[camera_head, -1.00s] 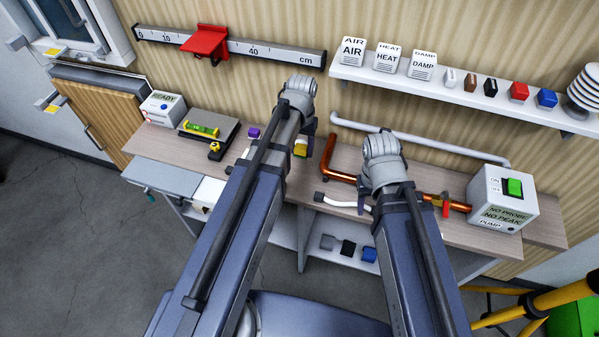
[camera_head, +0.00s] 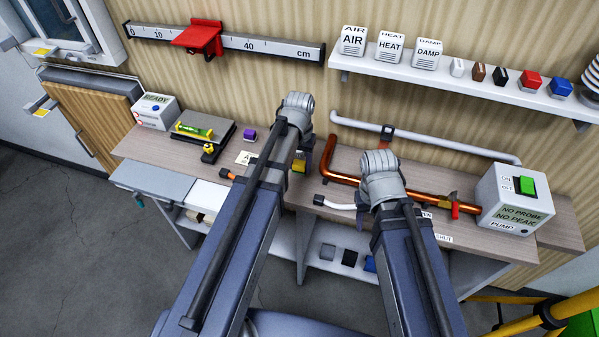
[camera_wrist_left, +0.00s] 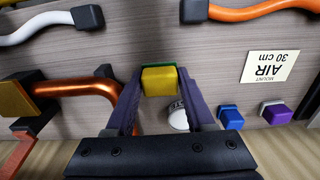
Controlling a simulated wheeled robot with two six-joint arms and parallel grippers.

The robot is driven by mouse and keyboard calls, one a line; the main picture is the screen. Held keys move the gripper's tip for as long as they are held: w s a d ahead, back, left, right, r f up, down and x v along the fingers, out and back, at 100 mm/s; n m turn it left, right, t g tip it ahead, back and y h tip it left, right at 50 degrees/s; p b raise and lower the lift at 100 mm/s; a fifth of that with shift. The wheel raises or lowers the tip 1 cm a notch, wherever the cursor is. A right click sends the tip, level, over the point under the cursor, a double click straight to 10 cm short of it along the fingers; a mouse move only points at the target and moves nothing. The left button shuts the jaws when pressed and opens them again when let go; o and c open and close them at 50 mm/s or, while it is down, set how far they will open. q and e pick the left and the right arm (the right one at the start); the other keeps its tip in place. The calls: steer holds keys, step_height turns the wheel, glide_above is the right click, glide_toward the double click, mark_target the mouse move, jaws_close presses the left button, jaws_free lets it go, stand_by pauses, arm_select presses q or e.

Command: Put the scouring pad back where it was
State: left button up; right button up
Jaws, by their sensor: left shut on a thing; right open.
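The scouring pad, a small yellow block with a green layer, shows in the left wrist view (camera_wrist_left: 158,80) between the fingers of my left gripper (camera_wrist_left: 160,92), which is shut on it. In the head view a yellow part of the pad (camera_head: 299,166) peeks out beside my left wrist, over the workbench (camera_head: 222,172). I cannot tell whether it touches the bench. My right gripper (camera_head: 364,200) is open near the front of the bench, mostly hidden behind its own wrist. No marked spot for the pad is readable.
A copper pipe (camera_head: 342,177) and pump box (camera_head: 515,200) stand to the right. A wall shelf (camera_head: 470,82) holds labelled blocks.

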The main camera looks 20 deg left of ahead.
mark_target(299, 170)
arm_select(q)
steer(key=shift+f+b, duration=0.95)
steer(key=shift+f, duration=0.45)
steer(key=shift+f, duration=0.15)
steer(key=o, duration=1.2)
step_height(299, 170, up, 12)
steer(key=p, duration=1.2)
steer(key=shift+r, duration=0.25)
steer(key=s+d+m+y, duration=0.1)
steer(key=s+d+m, duration=0.2)
steer(key=s+d, duration=0.7)
steer(key=s, duration=0.4)
steer(key=shift+s+d, duration=0.15)
steer(key=shift+d, duration=0.1)
